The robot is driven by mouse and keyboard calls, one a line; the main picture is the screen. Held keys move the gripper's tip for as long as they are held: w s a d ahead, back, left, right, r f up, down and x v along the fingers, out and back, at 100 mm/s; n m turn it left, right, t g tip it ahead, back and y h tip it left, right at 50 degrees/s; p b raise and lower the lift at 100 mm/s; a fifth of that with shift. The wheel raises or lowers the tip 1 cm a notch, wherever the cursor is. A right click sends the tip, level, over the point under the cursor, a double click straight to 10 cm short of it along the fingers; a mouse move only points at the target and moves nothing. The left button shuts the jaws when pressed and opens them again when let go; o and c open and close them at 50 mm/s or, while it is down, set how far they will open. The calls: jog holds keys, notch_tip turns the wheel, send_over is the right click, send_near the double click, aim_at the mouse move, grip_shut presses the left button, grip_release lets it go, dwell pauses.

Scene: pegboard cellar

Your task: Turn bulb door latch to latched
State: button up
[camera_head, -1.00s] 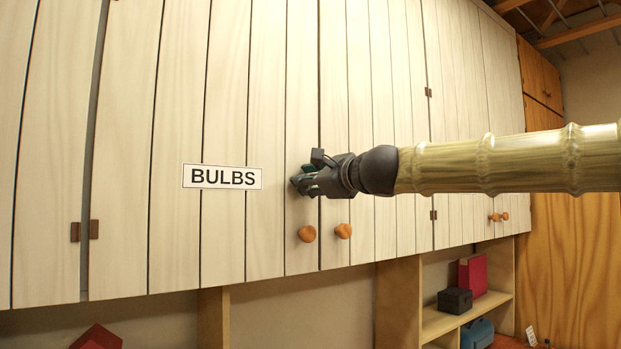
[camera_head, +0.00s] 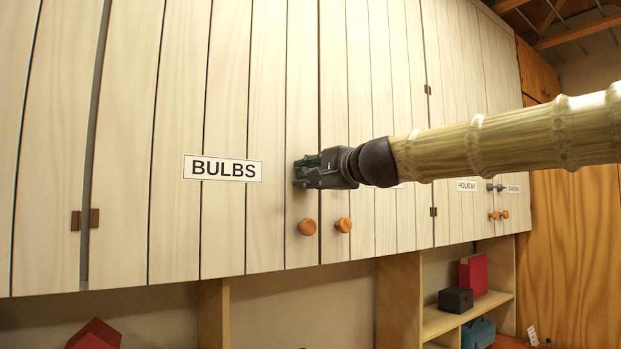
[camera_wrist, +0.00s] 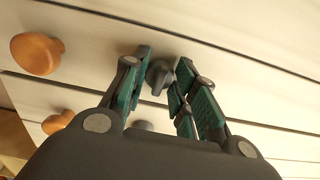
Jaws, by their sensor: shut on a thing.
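The bulb door (camera_head: 225,100) is a pale planked cupboard door with a BULBS label (camera_head: 222,168). Its latch is a small dark grey turn-knob (camera_wrist: 159,76) on the door face, seen in the wrist view between my fingers. My gripper (camera_head: 300,171) is at the door's right edge, right of the label and above the wooden knob. In the wrist view my gripper (camera_wrist: 160,68) has its green-padded fingers on either side of the latch, shut on it. The fingers hide the latch in the head view, so its exact angle is hard to read.
Orange wooden knobs (camera_head: 307,227) and (camera_head: 343,225) stick out below my gripper. Farther right are HOLIDAY (camera_head: 467,185) and GARDEN labels with grey latches (camera_head: 490,187). Open shelves (camera_head: 455,318) with a black box (camera_head: 455,300) and red item stand below. The BULBS door looks closed.

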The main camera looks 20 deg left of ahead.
jog(key=shift+n, duration=0.3)
jog(key=o, duration=1)
jog(key=shift+a, duration=0.1)
jog(key=shift+o, duration=0.2)
jog(key=v, duration=1.2)
jog(key=shift+s, duration=0.1)
